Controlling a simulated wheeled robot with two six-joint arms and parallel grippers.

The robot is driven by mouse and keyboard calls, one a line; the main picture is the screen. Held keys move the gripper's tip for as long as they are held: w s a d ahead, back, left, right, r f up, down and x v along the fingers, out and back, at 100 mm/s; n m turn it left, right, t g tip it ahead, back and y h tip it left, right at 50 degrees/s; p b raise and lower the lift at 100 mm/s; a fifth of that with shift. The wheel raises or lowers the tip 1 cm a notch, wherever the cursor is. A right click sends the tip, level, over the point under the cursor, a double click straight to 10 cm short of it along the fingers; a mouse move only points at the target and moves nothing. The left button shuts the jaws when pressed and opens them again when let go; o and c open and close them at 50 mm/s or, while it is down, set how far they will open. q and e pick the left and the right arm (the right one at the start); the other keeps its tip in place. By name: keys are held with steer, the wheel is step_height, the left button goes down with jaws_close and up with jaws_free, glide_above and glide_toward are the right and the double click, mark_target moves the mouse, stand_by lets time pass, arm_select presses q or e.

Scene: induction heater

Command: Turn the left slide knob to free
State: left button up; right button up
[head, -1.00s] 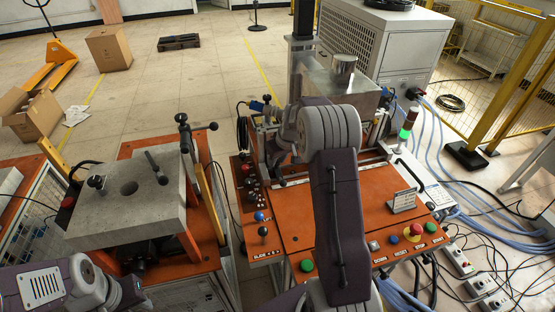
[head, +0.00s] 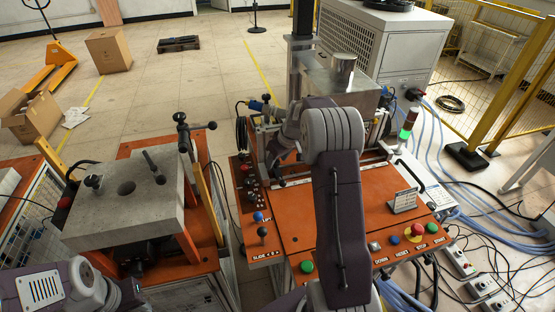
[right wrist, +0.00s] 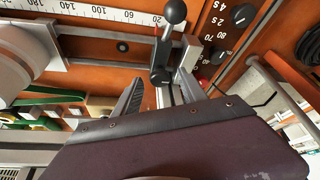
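The slide knob is a dark lever with a black ball end (right wrist: 174,12); in the right wrist view it stands on a metal slide rail beside a white number scale. Its lower block lies just beyond my right gripper (right wrist: 162,80). The two dark fingers are spread apart, one on each side of the knob's lower part, with nothing visibly clamped. Contact cannot be told. In the head view my right arm covers much of the slide area, and the knob is not clear there. My left arm (head: 70,285) is at the lower left; its fingers do not show.
The orange machine table (head: 330,222) carries push buttons, a red stop button (head: 414,232) and small levers on its left. A metal box (head: 340,88) stands behind my right arm. A second table with a grey slab (head: 125,207) is on the left.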

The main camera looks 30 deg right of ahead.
steer(key=v, duration=0.9)
